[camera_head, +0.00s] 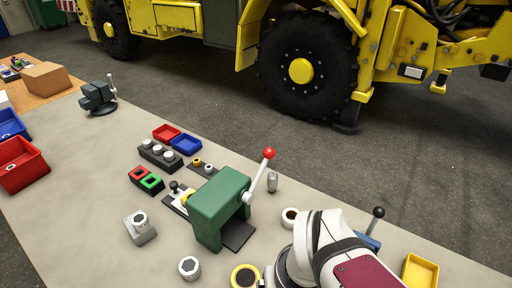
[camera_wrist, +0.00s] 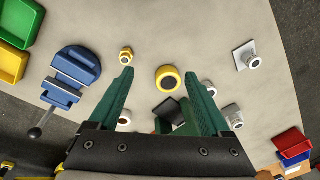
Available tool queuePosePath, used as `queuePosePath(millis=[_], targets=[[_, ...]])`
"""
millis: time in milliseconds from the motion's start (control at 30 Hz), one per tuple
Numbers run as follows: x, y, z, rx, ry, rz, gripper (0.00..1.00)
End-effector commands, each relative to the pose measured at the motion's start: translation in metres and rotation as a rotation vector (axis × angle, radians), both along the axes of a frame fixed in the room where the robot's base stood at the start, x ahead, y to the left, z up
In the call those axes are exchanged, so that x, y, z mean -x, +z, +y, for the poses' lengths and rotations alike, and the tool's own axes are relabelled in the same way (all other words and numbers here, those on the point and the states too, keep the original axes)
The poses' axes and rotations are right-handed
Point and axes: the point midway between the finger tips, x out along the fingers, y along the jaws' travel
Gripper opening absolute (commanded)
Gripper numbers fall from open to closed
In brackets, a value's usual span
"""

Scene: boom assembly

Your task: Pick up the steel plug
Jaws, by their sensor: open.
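A small grey metal cylinder (camera_head: 272,181), which looks like the steel plug, stands upright on the bench just right of the green lever press (camera_head: 219,205) in the head view. I cannot make it out in the wrist view, where my gripper covers part of the bench. My gripper (camera_wrist: 159,73) shows in the wrist view with its two green fingers apart and nothing between them. It is above the bench, with a yellow ring with a dark centre (camera_wrist: 168,78) beyond the gap. In the head view my arm hides the gripper.
The press's red-knobbed lever (camera_head: 268,154) rises beside the metal cylinder. A white cup (camera_head: 290,217), a white cylinder (camera_head: 189,267) and a grey block (camera_head: 140,228) stand nearby. A blue vise (camera_wrist: 72,75) and a yellow tray (camera_head: 420,271) are to the side.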

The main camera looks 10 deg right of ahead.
Motion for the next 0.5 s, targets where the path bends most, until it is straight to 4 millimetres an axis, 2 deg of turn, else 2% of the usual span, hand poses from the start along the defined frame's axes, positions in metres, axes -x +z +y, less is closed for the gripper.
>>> queuePosePath(millis=[67,100,167,200,267,300,400,500], targets=[[-0.066,-0.019,-0.020,0.125,0.402,-0.149,0.82],[-0.106,-0.030,-0.032,0.229,0.659,-0.240,0.82],[-0.163,-0.046,-0.048,0.417,1.038,-0.352,0.82],[-0.198,-0.057,-0.058,0.568,1.285,-0.405,0.82],[-0.243,-0.074,-0.070,0.817,1.635,-0.441,0.82],[-0.267,-0.085,-0.077,0.995,1.848,-0.433,0.82],[-0.307,-0.108,-0.086,1.417,2.264,-0.318,0.82],[-0.323,-0.123,-0.088,1.731,2.503,-0.146,0.82]])
